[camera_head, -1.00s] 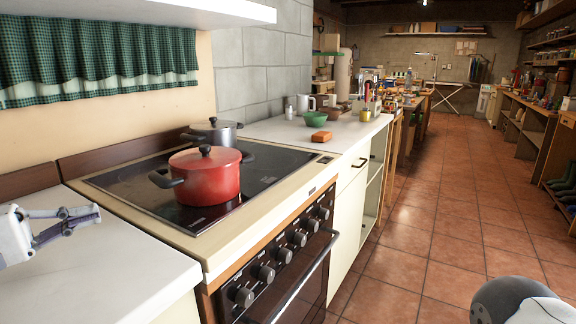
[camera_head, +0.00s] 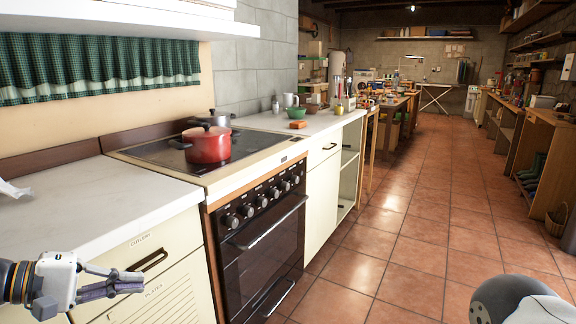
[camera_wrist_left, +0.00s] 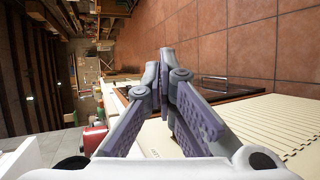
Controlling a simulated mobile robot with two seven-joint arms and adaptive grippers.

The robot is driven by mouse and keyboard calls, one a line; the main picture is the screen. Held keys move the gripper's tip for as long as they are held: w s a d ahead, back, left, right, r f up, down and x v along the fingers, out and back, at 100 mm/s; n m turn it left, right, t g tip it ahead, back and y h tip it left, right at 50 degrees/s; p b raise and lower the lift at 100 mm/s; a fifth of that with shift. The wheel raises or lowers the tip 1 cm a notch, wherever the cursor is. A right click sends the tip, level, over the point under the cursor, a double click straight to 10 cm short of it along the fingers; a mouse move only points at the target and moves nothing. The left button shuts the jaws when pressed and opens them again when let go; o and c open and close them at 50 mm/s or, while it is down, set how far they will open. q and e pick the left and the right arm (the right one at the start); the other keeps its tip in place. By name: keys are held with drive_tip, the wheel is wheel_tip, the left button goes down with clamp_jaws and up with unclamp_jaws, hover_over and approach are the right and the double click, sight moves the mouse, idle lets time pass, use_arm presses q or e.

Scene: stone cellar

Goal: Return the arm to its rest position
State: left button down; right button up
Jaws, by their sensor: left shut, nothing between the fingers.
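My left gripper (camera_head: 136,283) is at the lower left in the head view, in front of the cream drawer and cupboard fronts (camera_head: 160,290) and below the white counter's edge. Its fingers are together and hold nothing. In the left wrist view the fingertips (camera_wrist_left: 167,55) meet near the middle, with the slatted cupboard door (camera_wrist_left: 265,125) to the right. My right gripper does not show; only a rounded grey and white part of my own body (camera_head: 520,300) is at the bottom right.
The white counter (camera_head: 80,205) stands left of the stove, with its drawer handle (camera_head: 150,260) close to my left gripper. A red pot (camera_head: 207,145) and a grey pot (camera_head: 212,118) stand on the cooktop. The tiled floor (camera_head: 410,230) is clear to the right.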

use_arm(q)
drive_tip(key=s+d+f+g+y, duration=0.2)
drive_tip(key=s+f, duration=0.1)
drive_tip(key=f, duration=0.3)
drive_tip(key=s+d+f+g+y, duration=0.1)
drive_tip(key=s+d+f+g, duration=0.15)
drive_tip(key=f, duration=0.45)
drive_tip(key=s+d+f+m+g+y, duration=0.2)
drive_tip(key=s+f+g+y, duration=0.15)
drive_tip(key=s+f, duration=0.75)
drive_tip(key=s+m+g+y+p, duration=0.1)
drive_tip(key=s+m+y, duration=0.3)
drive_tip(key=s, duration=2.1)
drive_tip(key=shift+s+a+f+m+g+y, duration=0.2)
drive_tip(key=shift+f+m+g+y, duration=0.3)
drive_tip(key=shift+m, duration=0.4)
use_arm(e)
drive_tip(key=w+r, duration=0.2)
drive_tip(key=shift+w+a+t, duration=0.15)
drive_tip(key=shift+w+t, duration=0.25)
use_arm(q)
drive_tip(key=shift+r, duration=0.1)
